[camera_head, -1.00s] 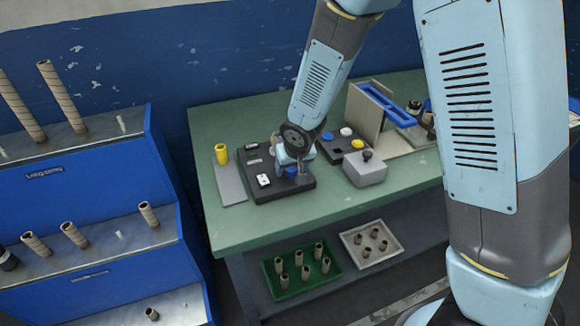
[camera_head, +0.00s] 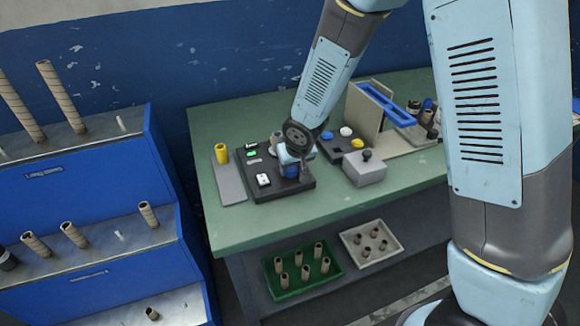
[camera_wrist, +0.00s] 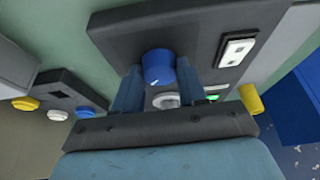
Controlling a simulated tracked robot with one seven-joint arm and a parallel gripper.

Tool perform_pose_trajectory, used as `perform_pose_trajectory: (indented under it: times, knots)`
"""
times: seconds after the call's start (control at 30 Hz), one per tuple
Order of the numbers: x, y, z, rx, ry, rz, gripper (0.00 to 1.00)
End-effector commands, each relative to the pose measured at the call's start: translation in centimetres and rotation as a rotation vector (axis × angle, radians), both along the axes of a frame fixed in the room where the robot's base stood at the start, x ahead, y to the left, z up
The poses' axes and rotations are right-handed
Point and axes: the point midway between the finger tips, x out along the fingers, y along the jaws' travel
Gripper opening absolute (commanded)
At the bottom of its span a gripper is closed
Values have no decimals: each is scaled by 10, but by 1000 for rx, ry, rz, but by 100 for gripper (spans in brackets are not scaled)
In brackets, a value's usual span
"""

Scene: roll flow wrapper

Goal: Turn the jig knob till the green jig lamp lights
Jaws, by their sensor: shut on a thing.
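The jig is a dark block (camera_head: 275,190) on the green table, left of centre; its underside of the wrist picture shows the same block (camera_wrist: 120,25). Its blue knob (camera_wrist: 158,68) sits between my two fingers in the wrist view. My gripper (camera_wrist: 158,85) is shut on it, one finger on each side. In the head view my gripper (camera_head: 291,170) is low over the jig and partly hides the knob. The green jig lamp (camera_head: 252,153) glows bright green in the head view; it also shows lit, partly covered, in the wrist view (camera_wrist: 212,97).
A white switch (camera_head: 263,180) is on the jig. A yellow cylinder (camera_head: 221,153) stands on a grey plate to its left. Right of the jig are a grey box (camera_head: 365,172) and a button panel (camera_head: 330,150). A blue rack (camera_head: 95,190) stands at left.

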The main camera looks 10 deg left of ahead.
Motion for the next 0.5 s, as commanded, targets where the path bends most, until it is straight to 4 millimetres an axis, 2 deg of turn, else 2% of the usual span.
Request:
perform_pose_trajectory:
  times: [0.5]
  knots:
    - [-2, 1, 0, 2, 0, 62, 11]
